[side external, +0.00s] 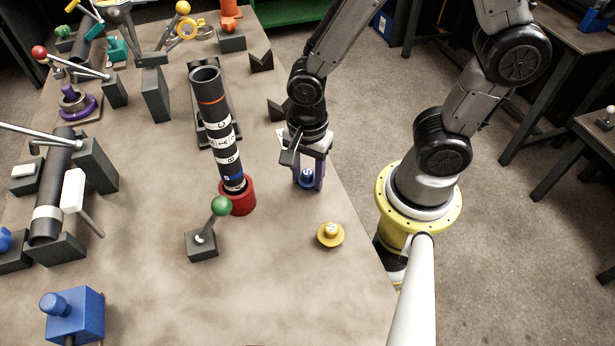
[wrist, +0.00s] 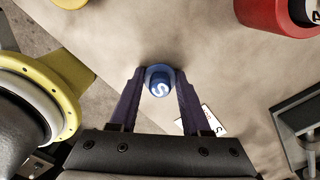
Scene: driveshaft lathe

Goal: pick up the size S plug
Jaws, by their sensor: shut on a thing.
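In the side view the blue plug (side external: 306,177) shows between the fingertips of my gripper (side external: 308,183), low over the right part of the table. I cannot tell whether the plug touches the table. Its lower part is hidden.
A yellow plug (side external: 330,234) stands in front of my gripper, near the table's right edge. A red cup (side external: 238,198) holding a dark labelled shaft (side external: 215,125) stands to the left. A green-knobbed lever (side external: 205,240) is front left. A white card (wrist: 203,122) lies beside my right finger.

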